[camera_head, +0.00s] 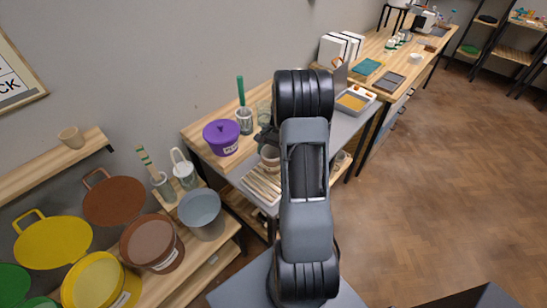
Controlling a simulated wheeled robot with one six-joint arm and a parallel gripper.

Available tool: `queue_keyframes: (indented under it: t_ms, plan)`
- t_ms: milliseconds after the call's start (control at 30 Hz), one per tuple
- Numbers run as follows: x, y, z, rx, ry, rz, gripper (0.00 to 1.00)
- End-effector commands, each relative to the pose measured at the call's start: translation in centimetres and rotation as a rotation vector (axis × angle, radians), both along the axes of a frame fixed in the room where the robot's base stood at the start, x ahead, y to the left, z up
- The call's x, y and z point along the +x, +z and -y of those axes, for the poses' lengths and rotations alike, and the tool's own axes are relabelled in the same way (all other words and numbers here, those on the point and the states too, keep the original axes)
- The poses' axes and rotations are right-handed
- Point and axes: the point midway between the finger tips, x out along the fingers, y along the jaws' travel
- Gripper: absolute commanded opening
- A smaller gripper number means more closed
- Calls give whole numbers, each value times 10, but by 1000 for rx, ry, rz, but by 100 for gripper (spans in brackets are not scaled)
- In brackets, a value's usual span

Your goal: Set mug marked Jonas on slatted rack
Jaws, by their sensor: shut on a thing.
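A beige mug (269,158) is at the back edge of the slatted rack (262,186), partly hidden by my arm. No name can be read on it from here. The pale wooden rack lies on the near end of the table, its right side hidden behind my arm. My gripper (268,143) shows only as a dark part just above the mug, left of my arm. It is shut on the mug, though the fingertips are hard to make out. I cannot tell whether the mug's base touches the slats.
A grey tray with an orange sponge (354,101) lies to the right. Buckets (152,244) crowd the lower left. The floor at right is clear.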

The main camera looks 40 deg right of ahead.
Motion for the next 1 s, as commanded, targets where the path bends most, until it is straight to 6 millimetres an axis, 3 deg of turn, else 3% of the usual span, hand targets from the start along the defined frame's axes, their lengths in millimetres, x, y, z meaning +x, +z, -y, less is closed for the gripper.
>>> queue_keyframes:
  t_ms: [167, 467, 900, 933, 1000]
  plan:
    - [3, -7, 5, 0, 0, 0, 50]
    - [4, -38, 7, 0, 1, 0, 50]
    - [4, -45, 7, 0, 1, 0, 50]
    - [4, -45, 7, 0, 1, 0, 83]
    - [4, -44, 7, 0, 1, 0, 90]
